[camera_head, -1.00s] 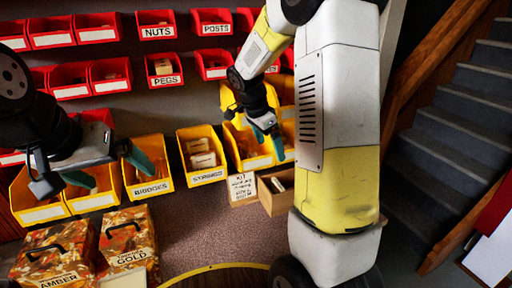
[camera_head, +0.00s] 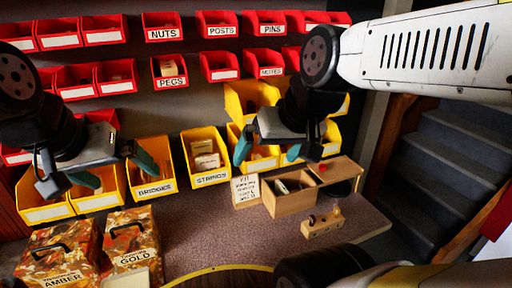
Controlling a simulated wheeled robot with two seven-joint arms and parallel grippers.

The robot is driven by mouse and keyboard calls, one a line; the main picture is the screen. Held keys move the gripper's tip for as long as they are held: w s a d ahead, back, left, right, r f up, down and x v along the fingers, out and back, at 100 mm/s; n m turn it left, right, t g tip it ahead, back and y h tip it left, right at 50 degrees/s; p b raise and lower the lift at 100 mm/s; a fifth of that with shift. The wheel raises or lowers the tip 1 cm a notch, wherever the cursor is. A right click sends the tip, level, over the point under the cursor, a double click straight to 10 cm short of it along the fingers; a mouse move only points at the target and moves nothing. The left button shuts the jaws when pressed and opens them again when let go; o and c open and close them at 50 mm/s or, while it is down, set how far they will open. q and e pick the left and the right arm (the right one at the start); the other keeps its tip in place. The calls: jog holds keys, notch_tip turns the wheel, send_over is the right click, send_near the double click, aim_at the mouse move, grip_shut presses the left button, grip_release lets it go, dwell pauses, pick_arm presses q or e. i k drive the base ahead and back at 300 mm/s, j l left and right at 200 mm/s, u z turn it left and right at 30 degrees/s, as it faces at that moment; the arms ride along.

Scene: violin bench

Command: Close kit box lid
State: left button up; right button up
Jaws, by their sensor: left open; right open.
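The wooden kit box (camera_head: 291,204) stands on the bench right of centre, open at the top, with small dark and light contents partly visible inside. A flat wooden panel with a red spot, seemingly its lid (camera_head: 340,168), lies out to the box's right, off the opening. My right gripper (camera_head: 270,152) is open and empty, above and behind the box in the picture, in front of the yellow bins. My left gripper (camera_head: 115,170) is open and empty at the left, in front of the yellow bins, far from the box.
A handwritten kit card (camera_head: 245,189) stands left of the box. A small wooden piece with knobs (camera_head: 322,224) is in front of it. Yellow bins (camera_head: 205,156) line the back; amber and gold boxes (camera_head: 130,243) stand front left. The bench (camera_head: 210,225) is clear between.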

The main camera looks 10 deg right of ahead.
aim_at(327, 171)
jog(key=k+l+z, duration=0.1)
jog(key=z, duration=1.15)
jog(key=i+l+z, duration=0.1)
jog(key=i+l, duration=0.85)
